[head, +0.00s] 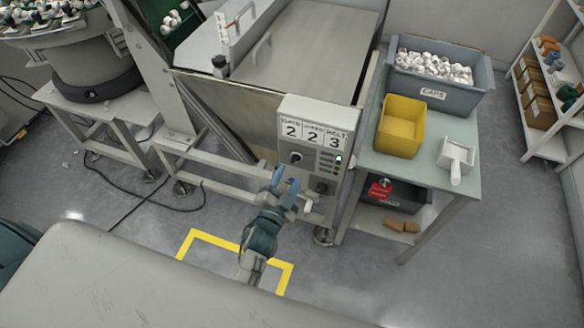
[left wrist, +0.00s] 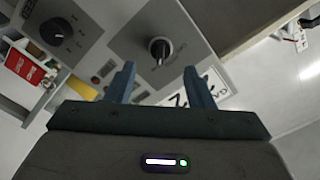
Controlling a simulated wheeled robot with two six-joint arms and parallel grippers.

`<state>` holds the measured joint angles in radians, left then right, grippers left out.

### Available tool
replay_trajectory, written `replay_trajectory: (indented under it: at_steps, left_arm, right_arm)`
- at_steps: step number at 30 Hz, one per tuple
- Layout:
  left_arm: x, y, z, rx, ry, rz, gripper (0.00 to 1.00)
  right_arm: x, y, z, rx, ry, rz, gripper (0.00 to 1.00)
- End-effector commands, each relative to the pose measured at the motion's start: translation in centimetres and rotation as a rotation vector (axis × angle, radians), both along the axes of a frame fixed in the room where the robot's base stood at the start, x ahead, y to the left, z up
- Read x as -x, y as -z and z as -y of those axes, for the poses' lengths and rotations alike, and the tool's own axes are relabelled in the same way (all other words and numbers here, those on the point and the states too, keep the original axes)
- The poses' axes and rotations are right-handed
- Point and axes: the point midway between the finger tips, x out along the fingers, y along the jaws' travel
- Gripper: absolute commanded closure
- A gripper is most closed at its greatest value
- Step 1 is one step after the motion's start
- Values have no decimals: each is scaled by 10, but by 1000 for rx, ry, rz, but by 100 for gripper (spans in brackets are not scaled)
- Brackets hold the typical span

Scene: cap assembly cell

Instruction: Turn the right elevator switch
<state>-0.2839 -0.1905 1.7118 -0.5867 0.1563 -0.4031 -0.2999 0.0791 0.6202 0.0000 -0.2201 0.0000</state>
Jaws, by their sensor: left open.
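The grey control box (head: 318,150) stands on the machine's front, under a label plate reading 2, 2, 3. It has a black switch knob (head: 296,157) on the left and a dark round knob (head: 322,188) at lower right. In the left wrist view the lever-like switch knob (left wrist: 160,50) is ahead of my fingers, and the round dial knob (left wrist: 57,32) is at upper left. I cannot read which is the right elevator switch. My left gripper (head: 286,182) is open and empty, in front of the box, apart from the switch knob. My right gripper is out of view.
A table to the right holds a yellow bin (head: 400,125), a grey bin of caps (head: 437,83) and a white scoop (head: 456,160). A red item (head: 380,188) is in the dark bin below. Yellow tape (head: 205,236) marks the open floor before the machine.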

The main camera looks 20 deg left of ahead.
Motion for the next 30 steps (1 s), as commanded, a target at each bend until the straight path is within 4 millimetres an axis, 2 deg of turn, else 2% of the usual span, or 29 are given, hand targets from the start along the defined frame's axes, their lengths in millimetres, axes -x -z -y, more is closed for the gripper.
replay_trajectory:
  at_steps: [3,10,30]
  left_arm:
    - [24,1,-1,0,-1,-1,52]
    - [50,1,-1,-1,0,0,52]
    - [55,1,-2,1,1,-2,52]
  right_arm:
    - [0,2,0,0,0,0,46]
    - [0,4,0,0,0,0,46]
    - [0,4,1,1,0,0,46]
